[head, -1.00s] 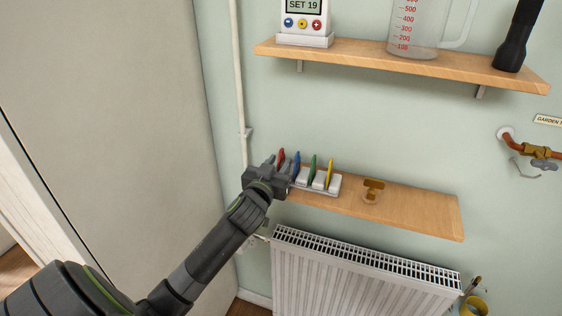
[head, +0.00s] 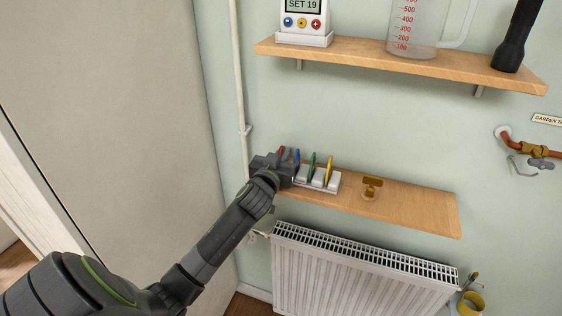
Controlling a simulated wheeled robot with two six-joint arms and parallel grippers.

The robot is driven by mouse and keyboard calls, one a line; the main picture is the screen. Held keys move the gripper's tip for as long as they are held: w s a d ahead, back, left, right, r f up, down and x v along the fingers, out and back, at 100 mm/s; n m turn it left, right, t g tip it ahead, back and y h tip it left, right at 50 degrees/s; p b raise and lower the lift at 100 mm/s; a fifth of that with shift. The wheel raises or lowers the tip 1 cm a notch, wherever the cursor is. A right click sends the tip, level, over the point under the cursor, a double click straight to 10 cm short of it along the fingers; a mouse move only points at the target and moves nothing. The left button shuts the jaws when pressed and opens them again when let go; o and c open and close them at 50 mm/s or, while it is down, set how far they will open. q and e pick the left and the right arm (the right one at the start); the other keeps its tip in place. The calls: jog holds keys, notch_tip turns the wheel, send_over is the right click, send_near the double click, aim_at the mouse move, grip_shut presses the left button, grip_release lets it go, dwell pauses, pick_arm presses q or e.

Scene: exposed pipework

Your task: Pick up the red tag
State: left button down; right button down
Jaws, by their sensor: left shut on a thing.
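The red tag (head: 281,151) stands at the left end of a white holder (head: 331,187) on the lower wooden shelf. My left gripper (head: 279,161) is shut on the red tag, and only the tag's upper part shows above the fingers. The gripper hides the tag's lower part and the left end of the holder, so I cannot tell whether the tag still sits in its slot. A blue tag (head: 296,155) is close to the right of the fingers. A green tag (head: 313,163) and a yellow tag (head: 329,169) stand further right. My right gripper is out of view.
A small brown stand (head: 371,187) is on the lower shelf (head: 420,208), right of the holder. A radiator (head: 360,270) is below. The upper shelf (head: 400,63) holds a display unit (head: 303,22), a measuring jug (head: 415,30) and a black torch (head: 514,38). A pipe (head: 239,90) runs down the wall.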

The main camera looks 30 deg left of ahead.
pick_arm(q)
notch_tip(320, 180, up, 10)
jog(key=shift+b, duration=0.45)
dwell(0.9)
